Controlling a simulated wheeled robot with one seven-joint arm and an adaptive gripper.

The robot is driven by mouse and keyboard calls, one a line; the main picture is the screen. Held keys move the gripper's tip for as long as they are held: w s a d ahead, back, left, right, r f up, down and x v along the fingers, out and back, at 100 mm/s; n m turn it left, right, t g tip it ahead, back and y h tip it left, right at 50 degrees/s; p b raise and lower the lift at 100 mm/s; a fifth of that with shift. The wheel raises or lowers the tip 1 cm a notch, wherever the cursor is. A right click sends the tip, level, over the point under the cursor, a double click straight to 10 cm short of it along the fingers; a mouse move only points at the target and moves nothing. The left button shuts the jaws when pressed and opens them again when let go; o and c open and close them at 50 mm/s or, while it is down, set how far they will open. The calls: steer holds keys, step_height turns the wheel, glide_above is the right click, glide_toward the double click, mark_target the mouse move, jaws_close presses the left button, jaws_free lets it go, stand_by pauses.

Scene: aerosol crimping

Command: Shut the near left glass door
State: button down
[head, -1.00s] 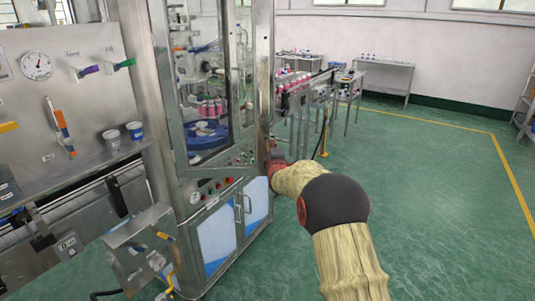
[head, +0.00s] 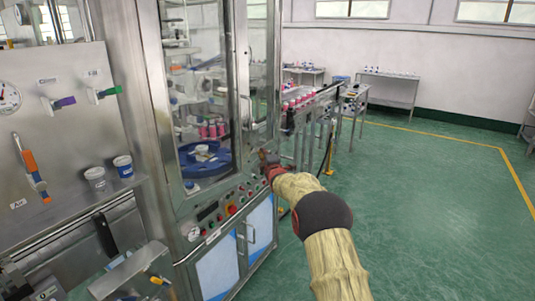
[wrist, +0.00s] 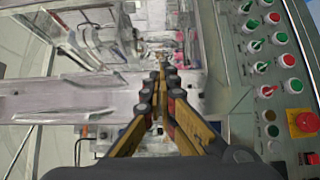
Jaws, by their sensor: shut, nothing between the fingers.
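The near left glass door (head: 201,150) is a tall steel-framed pane on the front of the filling machine, above its control panel. A blue round table shows through the glass. I cannot tell for certain whether this door is fully flush or slightly ajar. My gripper (wrist: 160,82) is shut and empty, its yellow-sided fingers together in the wrist view. In the head view my arm reaches to the machine's right front corner, right of that door; the fingertips are hard to make out there.
The control panel (wrist: 270,90) with red and green buttons runs close beside my gripper. A conveyor (head: 305,100) with pink-topped cans extends behind the machine. Cups (head: 123,166) stand on the left ledge. Green floor (head: 430,210) is clear at right.

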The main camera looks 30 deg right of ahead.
steer(key=w+a+n+y+p, duration=0.2)
steer(key=w+y+p, duration=0.2)
steer(key=w, duration=0.5)
steer(key=shift+a+n+p, duration=0.15)
steer(key=shift+n+p, duration=0.25)
steer(key=shift+p, duration=0.55)
steer(key=shift+w, duration=0.1)
